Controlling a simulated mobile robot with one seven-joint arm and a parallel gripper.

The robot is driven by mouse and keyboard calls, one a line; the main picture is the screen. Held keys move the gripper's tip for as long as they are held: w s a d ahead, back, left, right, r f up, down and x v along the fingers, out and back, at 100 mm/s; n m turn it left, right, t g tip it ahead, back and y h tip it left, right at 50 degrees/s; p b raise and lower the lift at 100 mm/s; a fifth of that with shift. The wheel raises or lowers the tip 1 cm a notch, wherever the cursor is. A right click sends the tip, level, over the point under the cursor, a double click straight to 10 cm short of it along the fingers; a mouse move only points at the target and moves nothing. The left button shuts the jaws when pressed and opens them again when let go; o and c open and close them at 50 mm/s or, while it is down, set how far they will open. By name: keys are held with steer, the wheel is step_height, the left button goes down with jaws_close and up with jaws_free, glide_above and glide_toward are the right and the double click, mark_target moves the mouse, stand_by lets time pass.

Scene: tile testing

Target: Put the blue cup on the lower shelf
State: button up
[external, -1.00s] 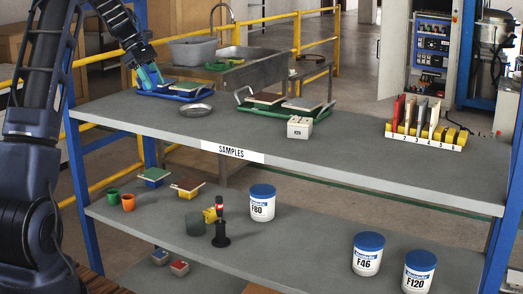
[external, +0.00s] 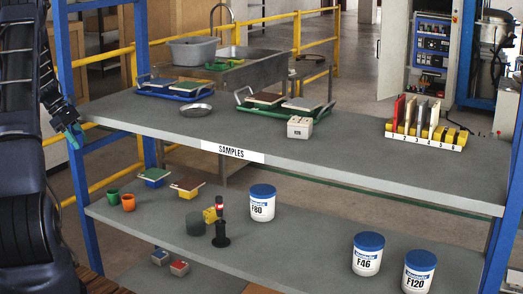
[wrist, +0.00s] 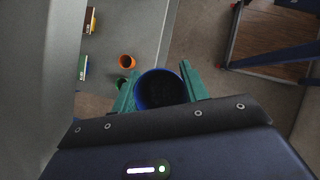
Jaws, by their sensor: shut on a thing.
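My gripper (external: 73,134) is at the left end of the rack, just below the level of the upper shelf (external: 330,155) and outside the left post. In the wrist view my gripper (wrist: 158,86) has its green fingers on both sides of the blue cup (wrist: 139,98). The cup's round blue rim and dark inside face the camera. In the external view I cannot make the cup out. The lower shelf (external: 310,228) lies below and to the right of my gripper.
A green cup (external: 112,196) and an orange cup (external: 128,202) stand near the lower shelf's left end. Tile samples (external: 187,187), a dark stamp-like tool (external: 220,230) and white tubs (external: 262,204) are further right. The blue left post (external: 75,170) is close to my gripper. Free shelf room lies between the tubs.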

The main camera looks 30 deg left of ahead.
steer(key=w+d+f+n+t, duration=0.1)
steer(key=w+d+f+n, duration=0.1)
steer(key=f, duration=0.7)
steer(key=w+d+f+n+t+y, duration=0.1)
steer(key=w+d+f+n, duration=0.1)
steer(key=f, duration=0.7)
steer(key=w+d+f+n+y, duration=0.1)
steer(key=w+d+f, duration=0.3)
steer(key=f, duration=0.5)
steer(key=shift+w+d+f+n+t, duration=0.1)
steer(key=shift+w+d+n+t, duration=0.25)
steer(key=shift+d+n, duration=0.4)
steer(key=shift+n+t+y, duration=0.35)
steer(key=shift+n+y, duration=0.25)
steer(key=shift+n, duration=0.25)
steer(key=w, duration=0.3)
steer(key=w+d, duration=0.1)
steer(key=w, duration=0.2)
steer(key=w+d, duration=0.1)
steer(key=w, duration=0.2)
steer(key=shift+d, duration=0.1)
steer(key=shift+w+f, duration=0.15)
steer(key=shift+f, duration=1.3)
steer(key=shift+f, duration=0.1)
steer(key=o, duration=1)
